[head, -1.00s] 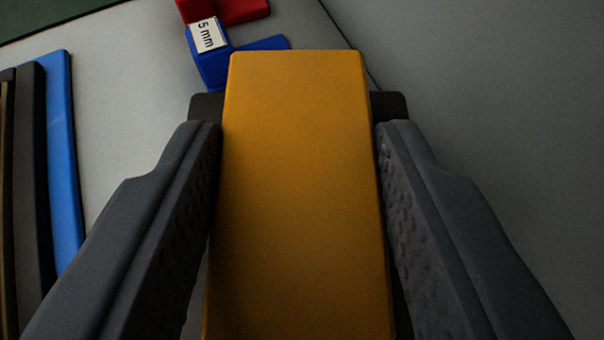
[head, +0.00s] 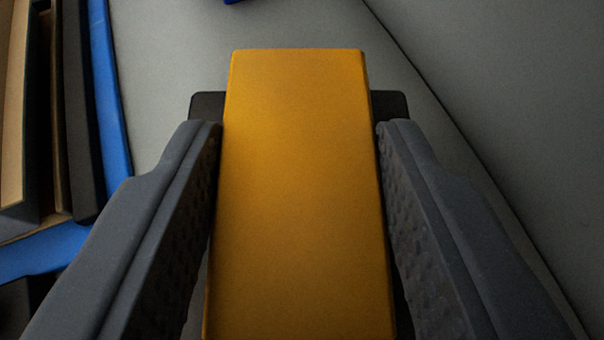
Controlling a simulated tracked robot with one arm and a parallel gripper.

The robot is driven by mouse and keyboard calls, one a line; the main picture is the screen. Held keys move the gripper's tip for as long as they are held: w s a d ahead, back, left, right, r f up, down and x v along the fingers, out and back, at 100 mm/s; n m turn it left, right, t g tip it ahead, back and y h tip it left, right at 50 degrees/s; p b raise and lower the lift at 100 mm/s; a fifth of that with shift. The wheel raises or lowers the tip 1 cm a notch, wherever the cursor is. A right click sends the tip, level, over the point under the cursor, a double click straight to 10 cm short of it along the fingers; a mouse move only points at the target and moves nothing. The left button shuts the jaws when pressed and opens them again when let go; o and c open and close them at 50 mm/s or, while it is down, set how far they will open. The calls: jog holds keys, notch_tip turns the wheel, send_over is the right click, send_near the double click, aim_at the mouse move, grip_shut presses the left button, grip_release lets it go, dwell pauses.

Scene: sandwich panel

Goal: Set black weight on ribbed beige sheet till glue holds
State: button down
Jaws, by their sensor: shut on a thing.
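My gripper (head: 298,135) is shut on a long yellow-orange block (head: 298,190), with a dark ribbed finger pressed to each side. A wider black piece (head: 390,103) shows behind the block's far end; it looks like the body of the black weight, with the block as its grip, but most of it is hidden. A beige layer (head: 14,100) shows at the left edge inside a layered stack. I cannot make out ribs on it, and most of it is out of view.
A blue frame (head: 108,100) runs along the right side of the stack and turns a corner at lower left. A dark strip (head: 80,110) lies inside it. The grey surface (head: 180,50) between is bare.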

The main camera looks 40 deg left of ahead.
aim_at(299, 322)
jog(key=shift+s+d+r, duration=0.15)
jog(key=shift+s+d, duration=1.25)
jog(key=shift+d, duration=0.05)
jog(key=shift+s+a+r, duration=0.15)
jog(key=shift+a+r, duration=0.05)
jog(key=shift+r, duration=0.2)
jog(key=s+a+r+n+g+y+p, duration=0.1)
jog(key=s+a+r+n+g+p, duration=0.3)
jog(key=s+a, duration=0.65)
jog(key=s+a+r+y+p, duration=0.2)
jog(key=s+a+p, duration=0.3)
jog(key=s+a, duration=0.55)
jog(key=shift+w+a+f, duration=0.95)
jog(key=shift+w+a, duration=0.05)
jog(key=shift+w, duration=1.25)
jog(key=shift+w+a+f, duration=0.9)
jog(key=shift+w+a, duration=0.15)
jog(key=shift+w, duration=1.2)
jog(key=shift+w+a+f, duration=0.95)
jog(key=shift+w+a, duration=0.05)
jog(key=shift+w, duration=1.25)
jog(key=shift+f+b, duration=0.35)
jog(key=shift+b, duration=0.25)
